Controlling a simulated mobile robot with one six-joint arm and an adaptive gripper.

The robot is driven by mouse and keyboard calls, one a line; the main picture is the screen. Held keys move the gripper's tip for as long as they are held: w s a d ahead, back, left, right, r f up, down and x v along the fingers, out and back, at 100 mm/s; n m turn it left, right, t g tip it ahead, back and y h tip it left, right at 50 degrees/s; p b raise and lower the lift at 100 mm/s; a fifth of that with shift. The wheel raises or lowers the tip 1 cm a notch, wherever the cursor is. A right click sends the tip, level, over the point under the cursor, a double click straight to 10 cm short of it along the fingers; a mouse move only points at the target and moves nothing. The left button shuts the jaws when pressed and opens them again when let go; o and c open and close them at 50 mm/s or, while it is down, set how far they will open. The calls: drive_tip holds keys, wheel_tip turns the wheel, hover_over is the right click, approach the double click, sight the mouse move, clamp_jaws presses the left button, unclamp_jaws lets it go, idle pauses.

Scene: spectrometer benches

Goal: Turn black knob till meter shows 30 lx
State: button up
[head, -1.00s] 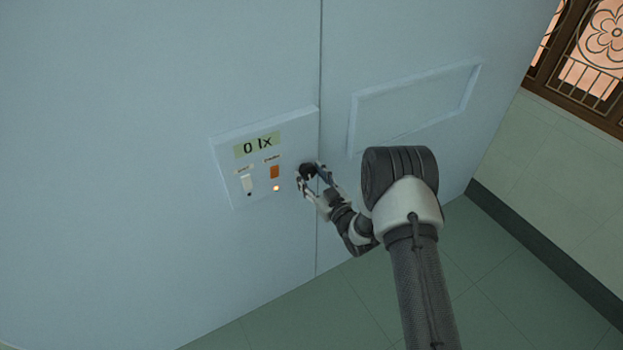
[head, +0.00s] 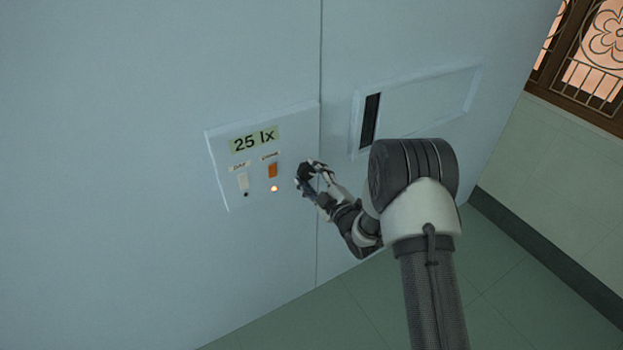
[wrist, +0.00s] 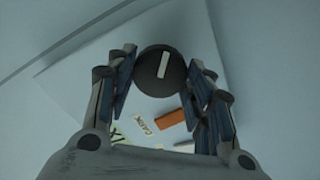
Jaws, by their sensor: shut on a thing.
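The black knob (head: 305,172) sits at the right end of the control panel (head: 220,180) on the pale blue cabinet. In the wrist view the knob (wrist: 162,68) is round with a white pointer line, close to upright and tilted slightly right. My gripper (head: 308,178) is shut on the knob, with one finger on each side; its fingers (wrist: 162,80) also show in the wrist view. The meter display (head: 254,139) on the panel reads 25 lx.
An orange switch (head: 272,170), a lit indicator (head: 274,188) and a white switch (head: 243,182) sit left of the knob. A framed sliding panel (head: 425,105) to the right has a dark gap (head: 370,121) at its left end. Floor shows below.

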drive_tip(key=shift+n, duration=0.5)
drive_tip(key=o, duration=1.1)
drive_tip(key=v, duration=1.2)
drive_tip(key=shift+w+r, duration=0.1)
